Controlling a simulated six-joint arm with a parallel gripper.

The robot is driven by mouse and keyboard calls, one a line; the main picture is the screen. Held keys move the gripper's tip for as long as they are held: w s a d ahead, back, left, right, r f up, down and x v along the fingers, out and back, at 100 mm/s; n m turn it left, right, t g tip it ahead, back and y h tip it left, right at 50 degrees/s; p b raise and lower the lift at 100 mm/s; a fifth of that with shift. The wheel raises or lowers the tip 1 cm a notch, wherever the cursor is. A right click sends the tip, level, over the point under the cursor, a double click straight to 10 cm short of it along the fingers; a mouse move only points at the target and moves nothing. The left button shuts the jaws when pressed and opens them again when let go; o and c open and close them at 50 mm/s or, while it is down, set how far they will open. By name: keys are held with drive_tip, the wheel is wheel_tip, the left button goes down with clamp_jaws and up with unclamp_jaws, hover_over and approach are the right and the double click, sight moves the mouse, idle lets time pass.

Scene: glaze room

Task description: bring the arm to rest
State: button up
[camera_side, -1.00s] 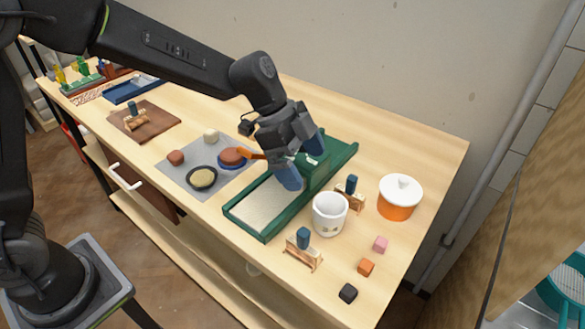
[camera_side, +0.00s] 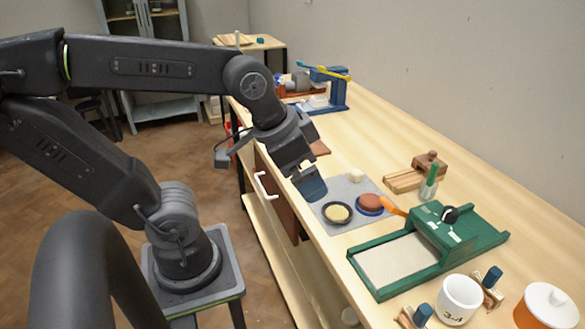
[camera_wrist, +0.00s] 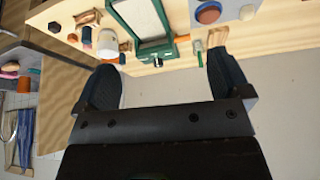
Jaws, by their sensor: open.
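My gripper (camera_side: 311,186) appears in the side view near the bench's front edge, by the corner of the grey mat. Its dark blue fingertip is pointed downward, and the second finger is mostly hidden behind it. In the wrist view my gripper (camera_wrist: 165,78) shows two dark fingers spread wide apart, with nothing between them but grey wall and the bench edge. I cannot tell its exact height above the bench. My arm is bent at the elbow and reaches over the bench's front edge.
The grey mat (camera_side: 349,189) carries a black-rimmed dish (camera_side: 337,213) and a reddish-brown disc (camera_side: 370,202). To the right are a green sliding frame (camera_side: 483,235), a white mug (camera_side: 459,300) and an orange pot (camera_side: 545,309). A blue stand (camera_side: 338,92) is behind.

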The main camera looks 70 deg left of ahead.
drive_tip(key=shift+s+a+f+n+y, duration=0.2)
drive_tip(key=shift+s+a+n+y, duration=0.1)
drive_tip(key=shift+s+a+n, duration=0.35)
